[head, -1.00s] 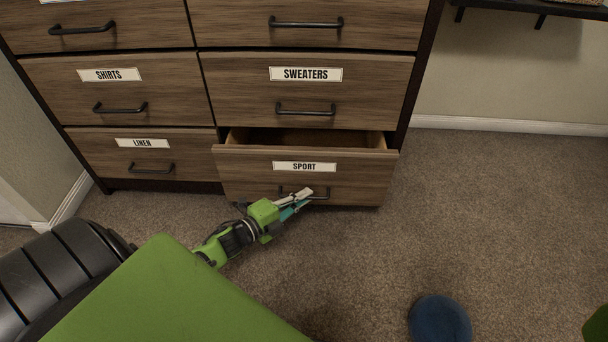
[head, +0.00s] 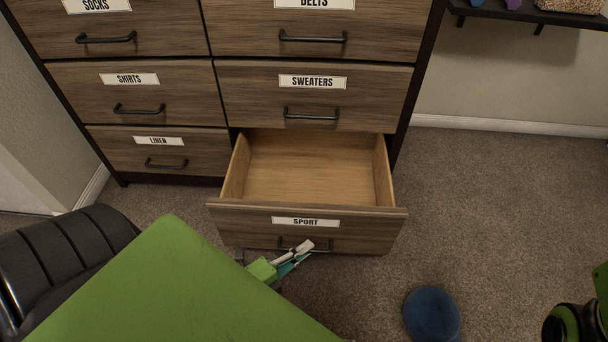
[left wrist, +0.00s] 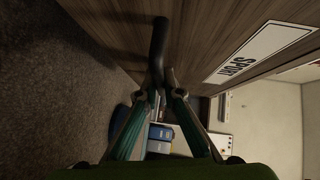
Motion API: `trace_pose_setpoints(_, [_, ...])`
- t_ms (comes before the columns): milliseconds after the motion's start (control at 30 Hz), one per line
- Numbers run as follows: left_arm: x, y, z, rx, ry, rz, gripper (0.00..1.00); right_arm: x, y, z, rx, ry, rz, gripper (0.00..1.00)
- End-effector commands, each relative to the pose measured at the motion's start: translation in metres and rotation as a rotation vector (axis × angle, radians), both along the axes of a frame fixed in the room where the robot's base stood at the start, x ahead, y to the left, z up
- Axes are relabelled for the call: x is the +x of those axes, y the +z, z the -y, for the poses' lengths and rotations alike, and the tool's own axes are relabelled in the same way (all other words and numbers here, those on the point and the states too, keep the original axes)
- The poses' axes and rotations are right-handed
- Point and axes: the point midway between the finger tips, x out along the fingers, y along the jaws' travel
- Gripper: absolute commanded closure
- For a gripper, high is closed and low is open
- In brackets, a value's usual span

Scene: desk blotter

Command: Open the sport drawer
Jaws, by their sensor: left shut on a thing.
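The sport drawer (head: 350,226) is at the bottom right of the dresser, pulled well out, with its empty wooden inside showing. Its white SPORT label (head: 305,222) is on the front and also shows in the left wrist view (left wrist: 258,52). My left gripper (head: 304,250) is at the dark bar handle (head: 325,247) below the label. In the left wrist view its fingers (left wrist: 165,92) are closed around the handle (left wrist: 158,45). My right gripper is not in view; green and black parts of mine show at the right edge.
The sweaters drawer (head: 245,93), shirts drawer (head: 85,95) and linen drawer (head: 110,150) are shut. A round blue thing (head: 432,314) is on the carpet in front at the right. The carpet (head: 490,210) right of the drawer is clear.

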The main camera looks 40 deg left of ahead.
Motion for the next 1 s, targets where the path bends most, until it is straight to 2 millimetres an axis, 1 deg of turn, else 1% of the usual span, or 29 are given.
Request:
trace_pose_setpoints(233, [0.0, 0.0, 0.0, 0.0, 0.0, 0.0, 1.0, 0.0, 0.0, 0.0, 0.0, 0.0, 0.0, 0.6])
trace_pose_setpoints(267, [0.0, 0.0, 0.0, 0.0, 0.0, 0.0, 0.85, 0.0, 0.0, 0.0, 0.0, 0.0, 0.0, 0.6])
trace_pose_setpoints(300, [0.0, 0.0, 0.0, 0.0, 0.0, 0.0, 0.75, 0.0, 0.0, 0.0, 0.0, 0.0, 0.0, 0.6])
trace_pose_setpoints(667, [-0.001, 0.0, -0.001, 0.0, 0.0, -0.001, 0.75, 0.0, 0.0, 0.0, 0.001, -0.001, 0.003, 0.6])
trace_pose_setpoints(767, [-0.009, 0.0, -0.002, 0.0, 0.0, -0.002, 0.75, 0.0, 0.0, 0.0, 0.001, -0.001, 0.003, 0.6])
trace_pose_setpoints(833, [-0.02, 0.001, -0.005, 0.001, -0.001, -0.004, 0.75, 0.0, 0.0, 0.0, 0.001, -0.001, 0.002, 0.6])
trace_pose_setpoints(1000, [-0.055, 0.006, -0.014, 0.0, 0.0, -0.005, 0.75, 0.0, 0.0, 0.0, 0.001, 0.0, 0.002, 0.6])
